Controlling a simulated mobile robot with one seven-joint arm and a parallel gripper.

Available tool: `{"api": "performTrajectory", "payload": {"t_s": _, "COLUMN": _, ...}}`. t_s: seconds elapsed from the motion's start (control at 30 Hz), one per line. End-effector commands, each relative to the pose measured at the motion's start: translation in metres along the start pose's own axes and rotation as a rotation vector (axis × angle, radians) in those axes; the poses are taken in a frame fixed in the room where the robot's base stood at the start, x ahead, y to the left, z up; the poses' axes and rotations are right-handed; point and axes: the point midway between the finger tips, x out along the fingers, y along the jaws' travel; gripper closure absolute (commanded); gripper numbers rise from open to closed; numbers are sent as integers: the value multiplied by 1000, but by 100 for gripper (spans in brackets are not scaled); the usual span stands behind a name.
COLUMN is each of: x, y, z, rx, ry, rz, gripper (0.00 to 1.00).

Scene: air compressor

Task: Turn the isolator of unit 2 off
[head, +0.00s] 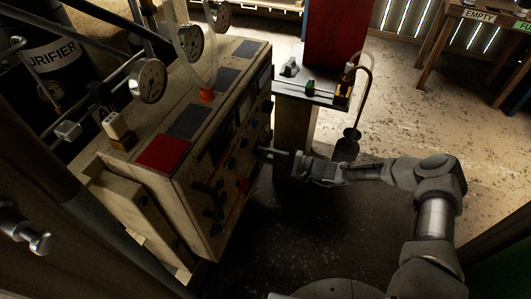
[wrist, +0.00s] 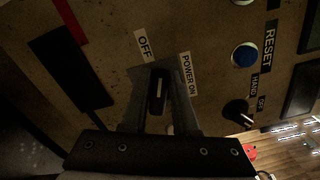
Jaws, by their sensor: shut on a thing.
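A black knob (wrist: 158,92) with a pale pointer mark sits on the tan control panel (wrist: 105,35) between my two fingers. An OFF label (wrist: 146,45) is above it to the left and a POWER ON label (wrist: 187,74) is close on its right. The pointer mark stands nearly upright in the wrist view, between the two labels. My gripper (wrist: 160,100) is shut on this knob. In the head view my gripper (head: 264,152) reaches the front of the machine from the right, and the knob is too small to make out. No unit number is readable.
A blue button (wrist: 244,55) with a RESET label and a black HAND/OFF selector (wrist: 237,112) are right of my fingers. A long black handle or plate (wrist: 70,68) is to the left. A small table (head: 300,90) stands behind my arm. Open floor (head: 425,130) lies to the right.

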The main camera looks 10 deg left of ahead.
Motion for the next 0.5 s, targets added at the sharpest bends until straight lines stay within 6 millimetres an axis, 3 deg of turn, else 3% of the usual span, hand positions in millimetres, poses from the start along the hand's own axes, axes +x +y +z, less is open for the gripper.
{"api": "performTrajectory", "payload": {"t_s": 0.5, "x": -1, "y": 9, "z": -2, "rx": -341, "ry": 2, "rz": 0, "gripper": 100}}
